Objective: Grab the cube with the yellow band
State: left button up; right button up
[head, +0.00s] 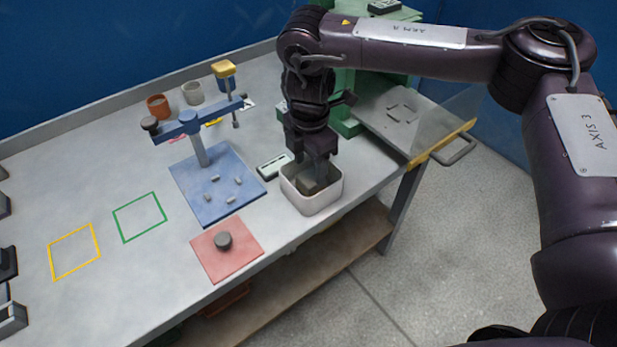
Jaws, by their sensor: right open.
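My right gripper (316,178) comes down from above into a white open-topped bin (318,204) near the table's front right edge. Its jaws are open, and their tips are partly hidden by the bin's walls. Something dull olive-brown shows inside the bin beside the fingers, but I cannot tell what it is. I see no cube with a clear yellow band; the bin's contents are mostly hidden. My left gripper is not recognisable in this view.
A blue plate (213,203) with small pegs and a blue clamp post (190,122) stand left of the bin. A red plate (218,268) carries a dark knob. Cups (158,106) stand at the back. Yellow (52,262) and green outlined squares are empty.

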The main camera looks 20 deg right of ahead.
aim_at(311, 176)
jog(key=f, duration=0.1)
jog(key=f+p, duration=0.1)
jog(key=f, duration=0.1)
jog(key=shift+s+d+f, duration=0.1)
jog(key=shift+s+d, duration=0.05)
jog(key=shift+s, duration=0.05)
notch_tip(311, 176, down, 2)
jog(key=shift+w+f, duration=0.15)
jog(key=shift+f, duration=0.1)
jog(key=c, duration=0.6)
pick_arm(q)
jog(key=shift+s+r, duration=0.45)
jog(key=shift+r, duration=0.25)
pick_arm(e)
jog(key=shift+c, duration=1)
jog(key=shift+r, duration=0.1)
